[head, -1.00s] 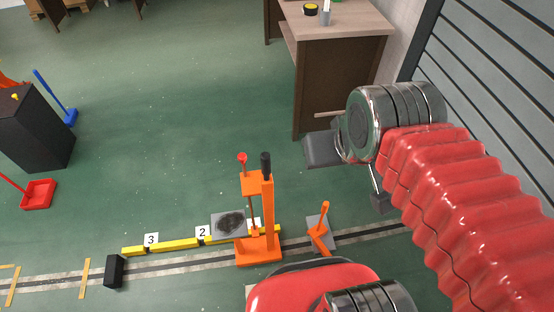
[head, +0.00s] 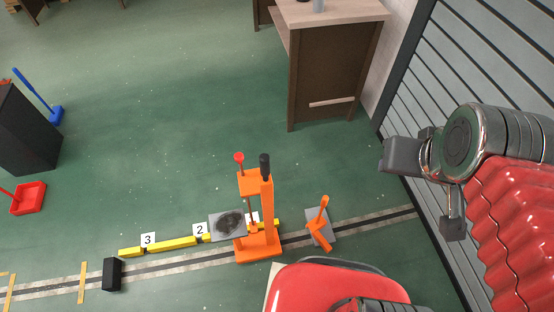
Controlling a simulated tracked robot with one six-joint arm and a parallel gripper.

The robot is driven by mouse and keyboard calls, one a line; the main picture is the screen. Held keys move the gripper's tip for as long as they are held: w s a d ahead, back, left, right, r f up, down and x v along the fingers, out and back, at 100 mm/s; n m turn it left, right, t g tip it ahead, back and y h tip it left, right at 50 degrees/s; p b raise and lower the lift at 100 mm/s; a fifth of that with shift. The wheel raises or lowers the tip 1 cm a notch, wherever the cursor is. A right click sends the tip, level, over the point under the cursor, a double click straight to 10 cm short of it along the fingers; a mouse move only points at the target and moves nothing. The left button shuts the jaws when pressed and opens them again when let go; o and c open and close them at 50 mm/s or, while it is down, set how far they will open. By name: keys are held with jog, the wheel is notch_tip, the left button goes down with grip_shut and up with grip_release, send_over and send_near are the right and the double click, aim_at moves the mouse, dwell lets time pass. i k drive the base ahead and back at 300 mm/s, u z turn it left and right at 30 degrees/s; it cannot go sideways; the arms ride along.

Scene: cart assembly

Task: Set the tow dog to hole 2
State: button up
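An orange upright frame (head: 267,212) with a black-topped post and a red-knobbed rod (head: 239,160) stands on the floor track, most likely the tow dog. A grey plate with a dark round patch (head: 228,224) sits at its left side. A yellow bar (head: 172,243) runs along the track with number cards 3 (head: 148,239) and 2 (head: 199,230). Another card is mostly hidden behind the frame. The frame stands right of card 2. My gripper (head: 425,194) is at the right, well away from the frame; its two dark fingers are apart with nothing between them.
An orange lever on a grey plate (head: 319,225) sits on the track right of the frame. A black block (head: 112,274) lies at the track's left. A brown desk (head: 325,85) and slatted wall (head: 470,60) bound the right. Green floor is open in the middle.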

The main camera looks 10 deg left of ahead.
aim_at(230, 224)
jog(key=z, duration=0.3)
jog(key=k, duration=1)
jog(key=u, duration=1.6)
jog(key=i, duration=1)
jog(key=u, duration=0.05)
